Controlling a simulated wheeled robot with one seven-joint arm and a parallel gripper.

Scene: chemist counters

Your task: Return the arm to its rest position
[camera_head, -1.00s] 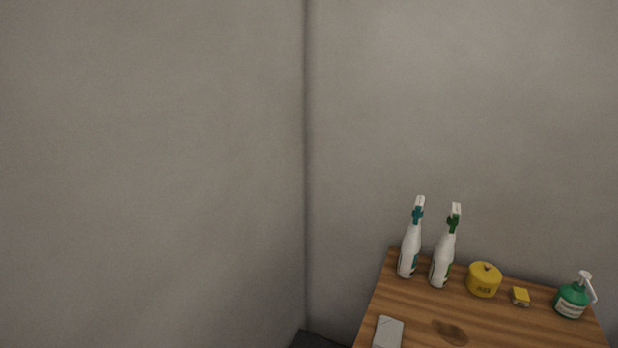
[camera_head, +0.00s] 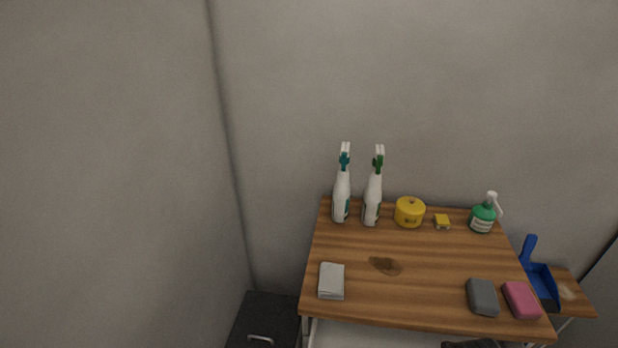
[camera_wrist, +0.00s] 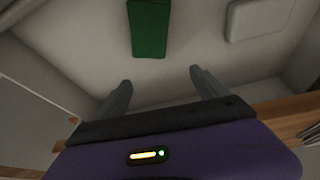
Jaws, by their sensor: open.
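My gripper (camera_wrist: 160,92) shows in the wrist view with its two grey fingers spread apart and nothing between them. Beyond the fingers are a dark green block-like item (camera_wrist: 149,28) and a pale rounded item (camera_wrist: 259,18) on a light surface. The wooden edge (camera_wrist: 285,112) of a table or drawer lies behind my purple wrist housing. In the head view, a dark shape at the bottom edge below the table front may be part of my arm; the gripper itself cannot be made out there.
A wooden table (camera_head: 430,258) carries two white spray bottles (camera_head: 342,197) (camera_head: 373,200), a yellow pot (camera_head: 409,213), a green pump bottle (camera_head: 482,219), a folded cloth (camera_head: 331,281), and grey (camera_head: 483,297) and pink (camera_head: 521,300) sponges. A dark cabinet (camera_head: 266,318) stands left. A blue dustpan (camera_head: 541,281) is right.

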